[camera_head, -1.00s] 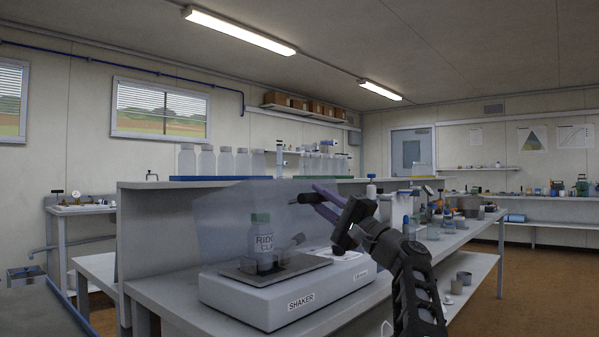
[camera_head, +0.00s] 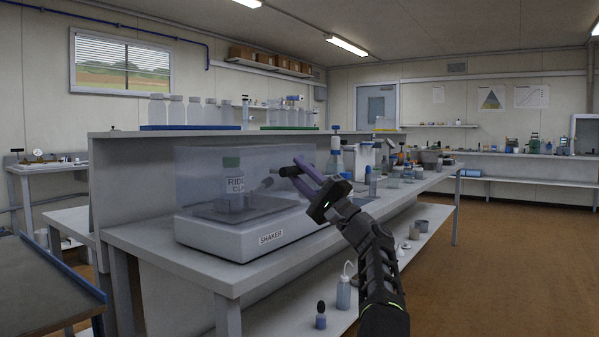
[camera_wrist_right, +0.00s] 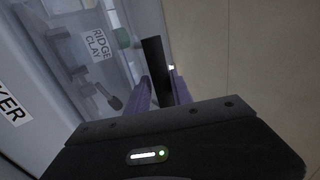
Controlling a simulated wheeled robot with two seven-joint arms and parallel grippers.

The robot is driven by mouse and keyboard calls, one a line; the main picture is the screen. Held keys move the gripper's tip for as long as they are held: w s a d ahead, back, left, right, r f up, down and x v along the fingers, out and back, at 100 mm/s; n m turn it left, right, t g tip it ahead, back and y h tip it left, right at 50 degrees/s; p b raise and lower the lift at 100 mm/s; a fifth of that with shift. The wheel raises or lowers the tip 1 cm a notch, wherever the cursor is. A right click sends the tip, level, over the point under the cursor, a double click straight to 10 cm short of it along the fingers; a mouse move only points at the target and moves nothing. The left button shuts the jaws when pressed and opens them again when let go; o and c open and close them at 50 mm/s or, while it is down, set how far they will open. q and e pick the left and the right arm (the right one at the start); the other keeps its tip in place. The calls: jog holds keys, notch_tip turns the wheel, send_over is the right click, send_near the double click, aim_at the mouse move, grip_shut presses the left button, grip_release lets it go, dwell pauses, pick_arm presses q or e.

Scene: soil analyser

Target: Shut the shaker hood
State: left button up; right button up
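The shaker (camera_head: 236,243) is a white box with a SHAKER label, standing on the near bench. Its clear hood (camera_head: 207,166) is down over the platform, its lower edge at or close to the base; a small gap cannot be ruled out. Under it stands a bottle (camera_head: 232,184) with a green cap and a RIDGE CLAY label, also in the right wrist view (camera_wrist_right: 97,45). My right gripper (camera_head: 296,169) is at the hood's right front, its purple fingers on either side of a dark handle bar (camera_wrist_right: 154,65). The fingers appear closed on it. My left gripper is out of view.
Several clear bottles (camera_head: 191,112) stand on the raised shelf behind the shaker. Glassware and tools crowd the bench to the right. A wash bottle (camera_head: 343,291) and a small dark-capped bottle (camera_head: 321,315) stand on the lower shelf. The floor (camera_head: 480,265) at right is clear.

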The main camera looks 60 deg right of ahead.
jog(key=shift+o, duration=0.3)
jog(key=shift+s+f, duration=0.15)
jog(key=shift+f, duration=0.05)
jog(key=b+v, duration=0.4)
jog(key=v, duration=0.3)
jog(key=shift+s+f, duration=0.1)
jog(key=shift+s, duration=0.05)
dwell(0.5)
